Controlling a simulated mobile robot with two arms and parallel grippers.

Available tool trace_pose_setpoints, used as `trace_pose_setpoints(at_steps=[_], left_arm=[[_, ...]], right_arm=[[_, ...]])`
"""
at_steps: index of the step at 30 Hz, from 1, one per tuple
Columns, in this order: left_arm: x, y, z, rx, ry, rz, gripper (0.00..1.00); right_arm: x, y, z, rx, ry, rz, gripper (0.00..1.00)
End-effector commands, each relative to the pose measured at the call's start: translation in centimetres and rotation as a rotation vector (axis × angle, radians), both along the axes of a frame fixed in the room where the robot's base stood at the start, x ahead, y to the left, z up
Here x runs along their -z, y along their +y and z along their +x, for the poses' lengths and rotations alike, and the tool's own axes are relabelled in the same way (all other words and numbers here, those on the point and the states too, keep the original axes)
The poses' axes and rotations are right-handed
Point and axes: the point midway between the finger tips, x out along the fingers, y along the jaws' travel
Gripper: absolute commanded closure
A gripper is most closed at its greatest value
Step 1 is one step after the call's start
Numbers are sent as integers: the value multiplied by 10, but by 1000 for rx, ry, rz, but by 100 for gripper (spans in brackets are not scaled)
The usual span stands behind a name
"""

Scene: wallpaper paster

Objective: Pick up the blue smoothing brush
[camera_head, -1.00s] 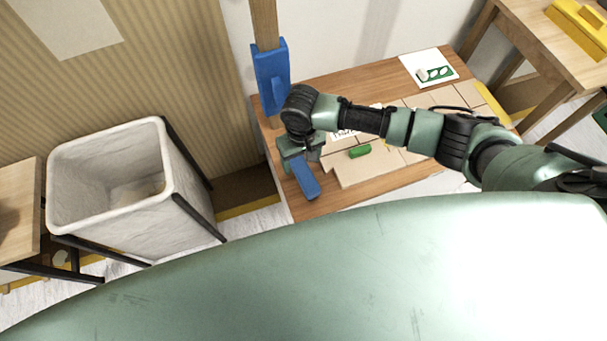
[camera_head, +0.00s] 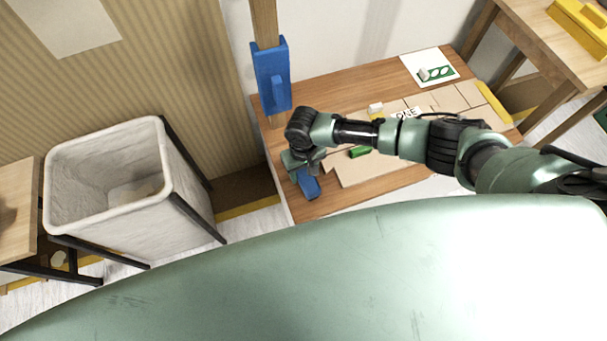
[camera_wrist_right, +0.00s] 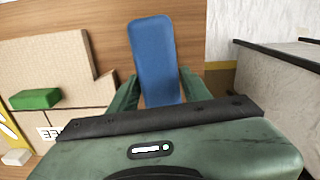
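The blue smoothing brush (camera_head: 308,186) lies on the left end of the wooden table, partly hidden under my right gripper (camera_head: 300,160). In the right wrist view the brush (camera_wrist_right: 153,60) is a long blue block with rounded corners, reaching down between the two green fingers of my right gripper (camera_wrist_right: 160,92). The fingers stand apart on either side of it. The lower part of the brush is hidden by the gripper body, and I see no clear grip on it. My left gripper is not in view.
Brown cardboard (camera_head: 365,168), a green block (camera_head: 360,152) and a small pale block (camera_head: 375,108) are on the table. A white bin (camera_head: 120,205) stands left, apart from the table.

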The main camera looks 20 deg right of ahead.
Motion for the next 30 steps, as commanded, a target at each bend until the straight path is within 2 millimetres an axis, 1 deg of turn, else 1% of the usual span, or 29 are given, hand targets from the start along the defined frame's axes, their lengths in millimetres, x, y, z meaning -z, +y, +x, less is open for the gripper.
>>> trace_pose_setpoints(at_steps=[1, 4, 5, 13, 18, 20, 23, 26, 30], left_arm=[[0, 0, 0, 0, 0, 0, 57], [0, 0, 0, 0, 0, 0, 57], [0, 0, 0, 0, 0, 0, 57], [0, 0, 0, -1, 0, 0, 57], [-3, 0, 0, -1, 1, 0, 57], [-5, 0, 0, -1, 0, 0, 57], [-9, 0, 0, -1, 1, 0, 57], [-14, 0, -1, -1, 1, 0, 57], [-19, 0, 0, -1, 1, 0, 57]], right_arm=[[0, 0, 0, 0, 0, 0, 69], [0, 0, 0, 0, 0, 0, 97], [0, 0, 0, 0, 0, 0, 100], [-1, 0, 1, 0, -1, 0, 100], [-12, 0, 1, 0, -3, 2, 100], [-20, 1, 1, 0, -3, 2, 100], [-40, 0, 1, -1, -4, 3, 100], [-68, 0, 2, -1, -5, 4, 100], [-111, 1, 2, -2, -6, 4, 100]])
